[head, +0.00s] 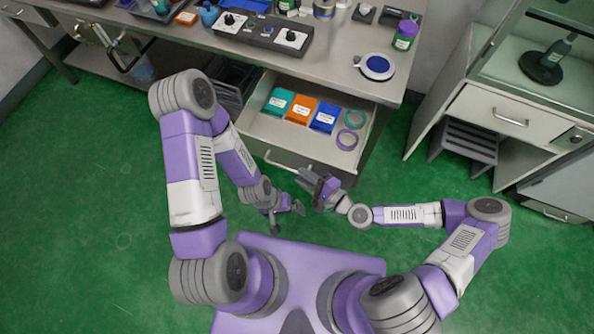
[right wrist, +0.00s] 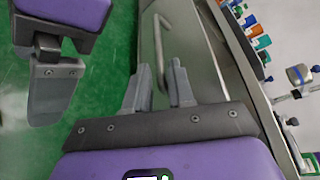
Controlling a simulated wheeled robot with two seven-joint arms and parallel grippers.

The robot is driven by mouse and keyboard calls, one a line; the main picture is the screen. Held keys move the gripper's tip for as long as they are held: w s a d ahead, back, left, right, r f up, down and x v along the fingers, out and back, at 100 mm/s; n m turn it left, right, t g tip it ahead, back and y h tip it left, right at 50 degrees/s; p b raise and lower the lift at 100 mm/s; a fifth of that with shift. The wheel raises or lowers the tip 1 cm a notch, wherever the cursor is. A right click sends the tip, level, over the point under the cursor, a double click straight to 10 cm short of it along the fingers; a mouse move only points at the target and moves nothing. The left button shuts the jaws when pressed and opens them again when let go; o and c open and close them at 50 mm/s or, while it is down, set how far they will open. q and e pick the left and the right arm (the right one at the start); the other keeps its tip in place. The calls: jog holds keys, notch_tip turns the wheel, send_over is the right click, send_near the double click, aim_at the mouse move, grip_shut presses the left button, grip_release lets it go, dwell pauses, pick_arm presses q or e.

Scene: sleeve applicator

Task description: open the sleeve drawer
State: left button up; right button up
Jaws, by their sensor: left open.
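The sleeve drawer (head: 262,136) stands pulled out under the bench in the head view. Teal, orange and blue packs and two rings, teal and purple, lie in it. Its bar handle (head: 285,161) is on the drawer front and also shows in the right wrist view (right wrist: 158,48). My right gripper (head: 306,180) is at the right end of the handle. In the right wrist view its fingers (right wrist: 160,80) are apart, with the handle's near end between them; contact is unclear. My left gripper (head: 288,214) is open and empty, below and left of the right one, clear of the drawer.
The bench top (head: 330,65) carries a control box (head: 262,37), a purple-lidded jar (head: 405,35) and a round blue-topped disc (head: 377,67). A cabinet (head: 520,110) stands at right. Green floor (head: 100,180) is free around my base.

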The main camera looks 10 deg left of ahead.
jog(key=v, duration=0.3)
jog(key=shift+s+d, duration=0.1)
jog(key=shift+d, duration=0.1)
dwell(0.4)
jog(key=s+d+r+n+g+h+p, duration=0.1)
jog(key=s+d+n+g+h+p, duration=0.25)
jog(key=n+h+p, duration=0.45)
jog(key=s+d+f+n+g+h+b, duration=0.1)
jog(key=s+d+f+g+b, duration=0.2)
jog(key=d+f+b, duration=0.4)
notch_tip(320, 180, down, 3)
jog(key=shift+s+d+r+n+g, duration=0.1)
jog(key=shift+s+d+n+g, duration=0.25)
jog(key=shift+d, duration=0.5)
